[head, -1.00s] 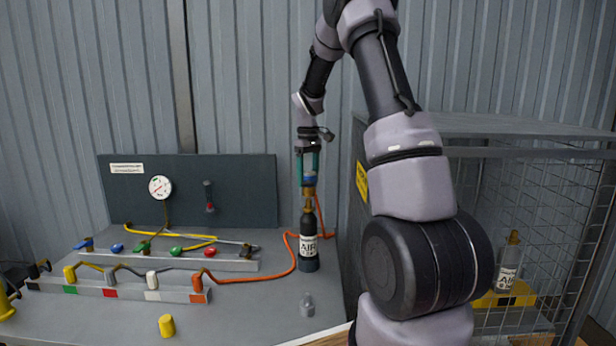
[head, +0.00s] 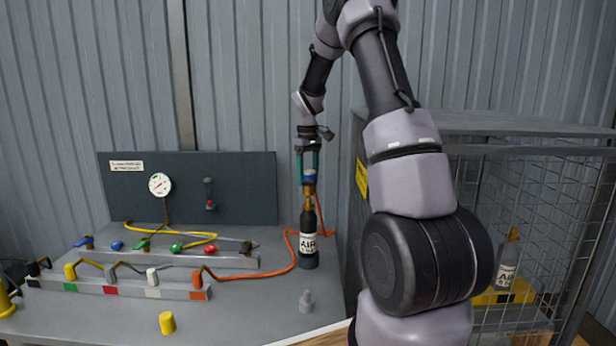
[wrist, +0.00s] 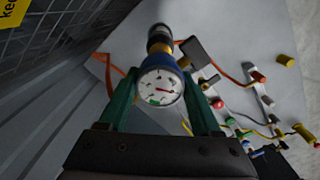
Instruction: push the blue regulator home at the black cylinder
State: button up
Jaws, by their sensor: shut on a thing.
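The blue regulator (head: 310,178) sits upright on the brass valve (head: 309,194) at the top of the black cylinder (head: 308,222). The cylinder stands on the bench and has a white "AIR" label. My gripper (head: 307,170) comes straight down from above and is shut on the regulator between its teal fingers. In the wrist view the regulator's blue body (wrist: 148,66) and white gauge (wrist: 160,88) show between the fingers, with the cylinder (wrist: 160,32) beyond. I cannot tell whether a small gap remains between regulator and valve.
An orange hose (head: 245,277) runs along the bench past the cylinder. Racks with coloured hose fittings (head: 152,277) lie to the left. A small grey piece (head: 306,302) and a yellow cap (head: 167,323) stand in front. A mesh cage (head: 540,190) with a grey cylinder (head: 508,265) is at right.

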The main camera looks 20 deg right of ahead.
aim_at(308, 187)
jog(key=shift+f, duration=0.4)
jog(key=shift+f, duration=0.75)
jog(key=shift+f, duration=0.8)
dwell(1.0)
jog(key=o, duration=1.5)
notch_tip(308, 187, up, 11)
jog(key=shift+r, duration=0.1)
jog(key=s+a+r+m+t, duration=0.2)
jog(key=s+a+r, duration=0.1)
jog(key=s+r, duration=0.4)
jog(key=s+a+r+m+t, duration=0.25)
jog(key=s+r, duration=0.25)
jog(key=s, duration=0.3)
jog(key=s+a+m+t, duration=0.1)
jog(key=s, duration=0.4)
jog(key=s+a+m+y, duration=0.1)
jog(key=s+a, duration=0.1)
jog(key=s, duration=0.4)
jog(key=s+a+m+t+y, duration=0.1)
jog(key=s+m, duration=0.1)
jog(key=s, duration=0.3)
jog(key=shift+s+a+r+t, duration=0.2)
jog(key=shift+s+a+t, duration=0.05)
jog(key=shift+a+t, duration=0.1)
